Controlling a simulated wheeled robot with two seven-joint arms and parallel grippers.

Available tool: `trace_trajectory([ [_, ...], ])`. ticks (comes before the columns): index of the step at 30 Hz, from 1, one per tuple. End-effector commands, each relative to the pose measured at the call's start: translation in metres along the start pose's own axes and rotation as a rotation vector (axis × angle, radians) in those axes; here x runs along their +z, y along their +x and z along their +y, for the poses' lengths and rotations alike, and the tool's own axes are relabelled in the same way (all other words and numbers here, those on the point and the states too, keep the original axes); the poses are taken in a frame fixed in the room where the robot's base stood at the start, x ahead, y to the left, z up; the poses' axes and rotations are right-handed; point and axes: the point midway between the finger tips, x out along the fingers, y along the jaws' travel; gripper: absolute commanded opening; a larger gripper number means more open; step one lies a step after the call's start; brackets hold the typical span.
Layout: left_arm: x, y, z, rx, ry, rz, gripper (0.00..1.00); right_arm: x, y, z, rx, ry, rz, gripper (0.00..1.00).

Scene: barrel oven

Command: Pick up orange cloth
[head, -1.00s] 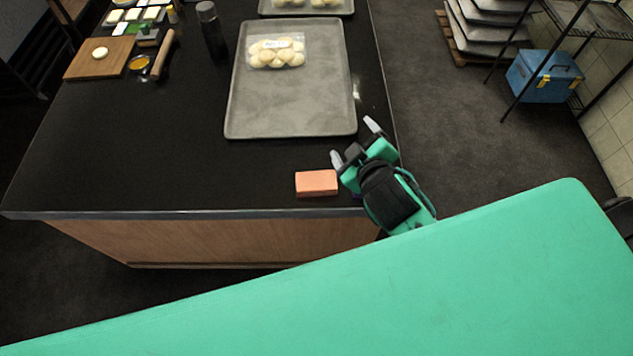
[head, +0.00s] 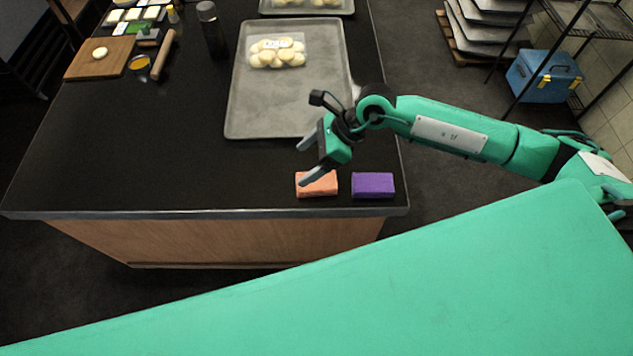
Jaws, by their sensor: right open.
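The orange cloth (head: 322,187) is a small folded block lying flat near the front right edge of the black counter. My right gripper (head: 306,163) is open, its two grey fingers pointing left. The nearer finger overlaps the top left of the cloth in the head view. Whether it touches the cloth or hovers above it, I cannot tell. Nothing shows between the fingers. My left gripper is not in view.
A purple cloth (head: 373,186) lies just right of the orange one. A grey tray (head: 285,115) with bagged dough balls lies behind. The black counter (head: 170,150) is clear to the left. A dark bottle (head: 211,30), rolling pin (head: 164,54) and wooden board (head: 98,66) stand farther back.

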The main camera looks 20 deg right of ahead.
Motion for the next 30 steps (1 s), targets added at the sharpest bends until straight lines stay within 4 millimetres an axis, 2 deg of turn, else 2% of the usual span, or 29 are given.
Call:
trace_trajectory([
  [1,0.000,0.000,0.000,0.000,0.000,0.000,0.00,-0.019,-0.009,-0.014,-0.032,-0.035,0.099,0.84],
  [3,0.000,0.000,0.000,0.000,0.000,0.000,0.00,-0.041,-0.019,-0.028,-0.063,-0.069,0.209,0.84],
  [6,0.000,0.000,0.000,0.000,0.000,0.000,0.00,-0.061,-0.031,-0.040,-0.088,-0.095,0.311,0.84],
  [9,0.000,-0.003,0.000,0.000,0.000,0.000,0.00,-0.070,-0.032,-0.045,-0.097,-0.103,0.355,0.84],
  [11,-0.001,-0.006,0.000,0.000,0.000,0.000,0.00,-0.073,-0.026,-0.047,-0.098,-0.104,0.362,0.84],
  [21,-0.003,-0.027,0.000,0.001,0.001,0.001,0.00,-0.094,0.032,-0.053,-0.097,-0.103,0.357,0.84],
  [26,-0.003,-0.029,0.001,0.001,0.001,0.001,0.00,-0.099,0.044,-0.054,-0.098,-0.105,0.357,0.84],
  [30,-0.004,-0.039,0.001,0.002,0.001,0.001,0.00,-0.102,0.051,-0.053,-0.096,-0.103,0.358,0.84],
])
